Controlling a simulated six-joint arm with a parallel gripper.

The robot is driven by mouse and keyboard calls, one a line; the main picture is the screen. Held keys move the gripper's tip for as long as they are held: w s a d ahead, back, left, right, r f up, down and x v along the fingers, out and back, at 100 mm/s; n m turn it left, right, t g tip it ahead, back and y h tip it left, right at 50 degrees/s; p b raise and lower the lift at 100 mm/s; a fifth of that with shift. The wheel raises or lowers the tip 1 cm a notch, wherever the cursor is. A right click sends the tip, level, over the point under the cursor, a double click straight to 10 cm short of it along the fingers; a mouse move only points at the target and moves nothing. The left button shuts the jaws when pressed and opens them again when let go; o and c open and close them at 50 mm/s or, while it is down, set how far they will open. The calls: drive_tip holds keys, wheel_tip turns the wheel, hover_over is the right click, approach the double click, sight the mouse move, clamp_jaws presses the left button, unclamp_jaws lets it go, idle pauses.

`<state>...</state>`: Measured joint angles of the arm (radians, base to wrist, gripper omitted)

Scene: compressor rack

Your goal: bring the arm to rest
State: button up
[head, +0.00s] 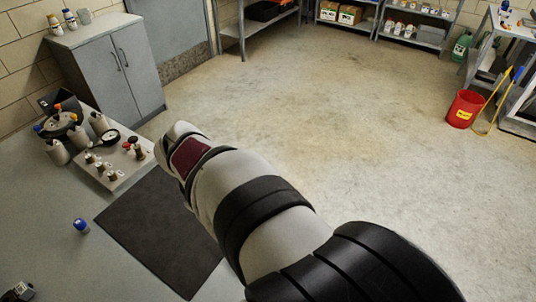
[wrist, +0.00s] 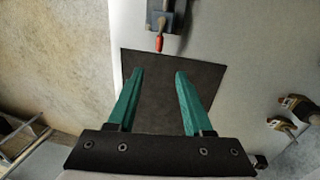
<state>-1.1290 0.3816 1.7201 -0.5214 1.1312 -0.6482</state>
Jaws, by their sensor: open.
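My gripper (wrist: 155,75) shows in the wrist view with two green fingers spread apart. It is open, and nothing is between the fingers. It points toward the dark mat (wrist: 168,60) on the light grey worktop. In the head view my arm reaches from the lower right toward the upper left, beside the mat (head: 165,232). The gripper itself is hidden there behind the arm.
A compressor rack (head: 112,178) with valves and a gauge stands at the left of the worktop. A blue-capped item (head: 81,226) stands left of the mat. A grey device with a red tip (wrist: 160,42) lies beyond the fingers.

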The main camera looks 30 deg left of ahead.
idle(0.3)
drive_tip(key=w+d+r+m+g, duration=0.1)
drive_tip(key=w+d+r+m, duration=0.1)
drive_tip(key=d+m, duration=0.5)
drive_tip(key=w+d+r+m, duration=0.1)
drive_tip(key=d+r+m, duration=0.15)
drive_tip(key=d, duration=0.95)
drive_tip(key=s+d+f+m+g+y, duration=0.1)
drive_tip(key=s+d+m, duration=1)
drive_tip(key=d+m, duration=0.2)
drive_tip(key=shift+s+d+f+m+y, duration=0.25)
drive_tip(key=shift+f+m+y, duration=0.15)
drive_tip(key=shift+m, duration=0.25)
